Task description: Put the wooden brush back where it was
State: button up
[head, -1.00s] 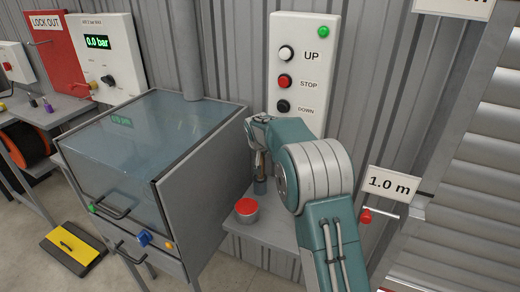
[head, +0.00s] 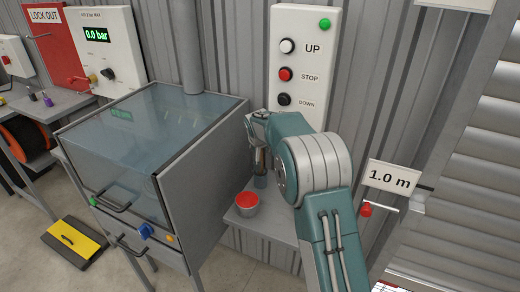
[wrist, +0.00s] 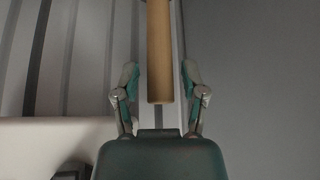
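The wooden brush shows as a plain round handle (wrist: 159,50) in the wrist view, running from the top edge down to between my fingers. In the head view a small brown part of the brush (head: 260,157) shows below my gripper, above a blue-grey cup-like thing (head: 260,181). I cannot tell whether it stands in that cup. My gripper (wrist: 160,88) has one finger on each side of the handle, with a visible gap on both sides, so it is open around the handle's end. The bristle end is hidden.
A grey shelf (head: 273,228) carries a red-topped can (head: 247,203) in front of my gripper. A glass-topped cabinet (head: 203,178) stands close on the left. A white button panel (head: 304,30) is behind, and a 1.0 m sign (head: 393,178) is at right.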

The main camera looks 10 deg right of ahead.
dwell(0.3)
jog(key=s+r, duration=1.6)
jog(key=s+f+n+y, duration=0.1)
jog(key=s+f+n, duration=0.1)
jog(key=s, duration=2.9)
jog(key=shift+s+f+n+g, duration=0.3)
jog(key=shift+s+f+n, duration=0.05)
jog(key=shift+f+n, duration=0.05)
